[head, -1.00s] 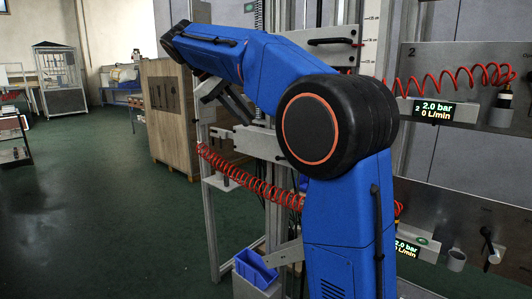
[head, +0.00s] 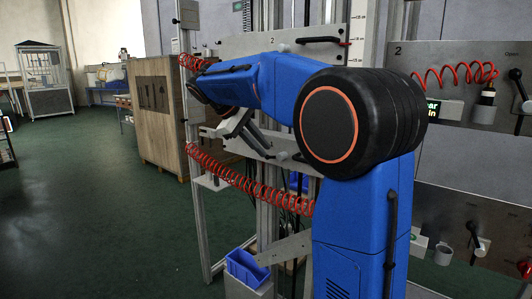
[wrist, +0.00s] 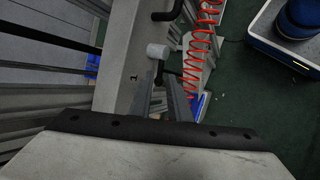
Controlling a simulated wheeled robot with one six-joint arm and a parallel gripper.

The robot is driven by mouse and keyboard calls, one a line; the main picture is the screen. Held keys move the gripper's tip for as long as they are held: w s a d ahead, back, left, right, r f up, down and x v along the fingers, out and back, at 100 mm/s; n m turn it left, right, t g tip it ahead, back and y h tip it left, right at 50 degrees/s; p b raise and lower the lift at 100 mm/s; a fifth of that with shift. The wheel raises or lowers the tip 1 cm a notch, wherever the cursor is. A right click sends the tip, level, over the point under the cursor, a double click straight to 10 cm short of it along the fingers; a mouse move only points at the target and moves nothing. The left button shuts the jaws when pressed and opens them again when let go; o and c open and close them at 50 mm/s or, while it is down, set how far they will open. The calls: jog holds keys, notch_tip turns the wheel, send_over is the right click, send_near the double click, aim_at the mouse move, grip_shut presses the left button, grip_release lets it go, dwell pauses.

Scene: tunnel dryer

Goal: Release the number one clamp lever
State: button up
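In the wrist view my gripper (wrist: 163,92) shows two grey fingers with a gap between them, so it looks open. A black lever (wrist: 160,72) shows near the fingertips, just below a white cylindrical knob (wrist: 157,50); I cannot tell whether the fingers touch it. Both are beside a pale panel (wrist: 118,80) with a small dark mark that I cannot read. Another black handle (wrist: 168,12) is at the top of this view. In the head view my gripper (head: 240,128) is small and partly hidden near the lower left panel, beyond my blue arm.
Red coiled hoses (head: 245,185) hang beside the frame; one (wrist: 200,45) runs close right of the fingers. A blue bin (head: 246,267) sits low at the frame. A panel marked 2 (head: 440,60) stands right. A wooden crate (head: 155,120) stands behind; green floor is free at left.

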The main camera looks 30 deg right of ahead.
aim_at(276, 157)
jog(key=shift+x, duration=1.45)
grip_shut()
jog(key=shift+s+d+r+m+t+y, duration=0.15)
jog(key=shift+r+m+t+y, duration=0.1)
jog(key=shift+t, duration=0.3)
jog(key=shift+s+a+r+m+t+y, duration=0.15)
jog(key=shift+r+t+y, duration=0.1)
jog(key=shift+t, duration=0.3)
jog(key=shift+w+d, duration=0.1)
grip_release()
